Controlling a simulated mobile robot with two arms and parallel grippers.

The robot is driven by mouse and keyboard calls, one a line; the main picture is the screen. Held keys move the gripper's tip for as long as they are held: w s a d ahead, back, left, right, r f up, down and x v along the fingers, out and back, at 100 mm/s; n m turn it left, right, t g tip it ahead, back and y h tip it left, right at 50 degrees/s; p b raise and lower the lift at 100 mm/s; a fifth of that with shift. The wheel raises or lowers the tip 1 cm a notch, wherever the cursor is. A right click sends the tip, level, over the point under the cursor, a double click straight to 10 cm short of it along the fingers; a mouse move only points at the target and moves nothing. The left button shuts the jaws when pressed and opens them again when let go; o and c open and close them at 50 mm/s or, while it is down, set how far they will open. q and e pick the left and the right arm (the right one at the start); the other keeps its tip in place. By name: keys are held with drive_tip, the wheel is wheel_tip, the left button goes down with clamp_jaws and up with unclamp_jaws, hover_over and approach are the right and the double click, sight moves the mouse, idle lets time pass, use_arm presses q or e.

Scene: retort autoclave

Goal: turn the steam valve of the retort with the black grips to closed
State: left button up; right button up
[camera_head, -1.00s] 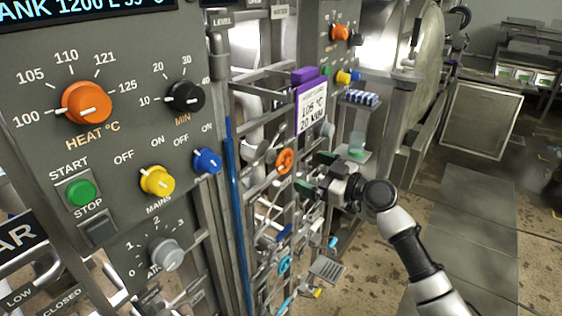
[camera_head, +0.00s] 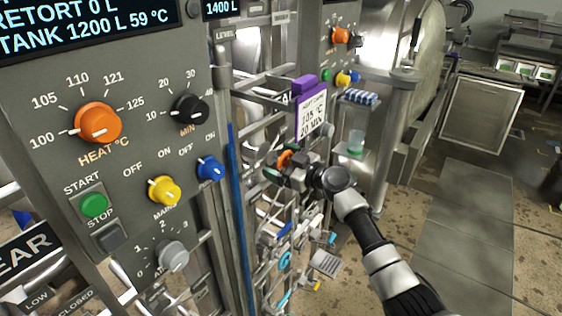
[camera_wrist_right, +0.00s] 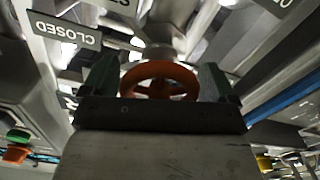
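An orange handwheel (camera_head: 284,158) sits on the pipework right of the near control panel, partly hidden by my right gripper (camera_head: 280,168). In the right wrist view the orange wheel (camera_wrist_right: 160,72) lies between the two green-padded fingers of my right gripper (camera_wrist_right: 158,82). The fingers are spread on either side of the wheel, with a visible gap at each side. A plate reading CLOSED (camera_wrist_right: 64,31) shows upside down at the upper left of that view. Black grips cannot be made out. My left gripper is out of view.
The near panel (camera_head: 60,150) with its knobs stands at the left. A purple-topped card (camera_head: 311,112) reading 105 °C, 20 MIN hangs just above my right gripper. Pipes and blue valve handles (camera_head: 285,260) lie below. The floor (camera_head: 470,220) at the right is clear.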

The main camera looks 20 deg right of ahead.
drive_tip(key=c, duration=0.7)
drive_tip(key=shift+f, duration=0.1)
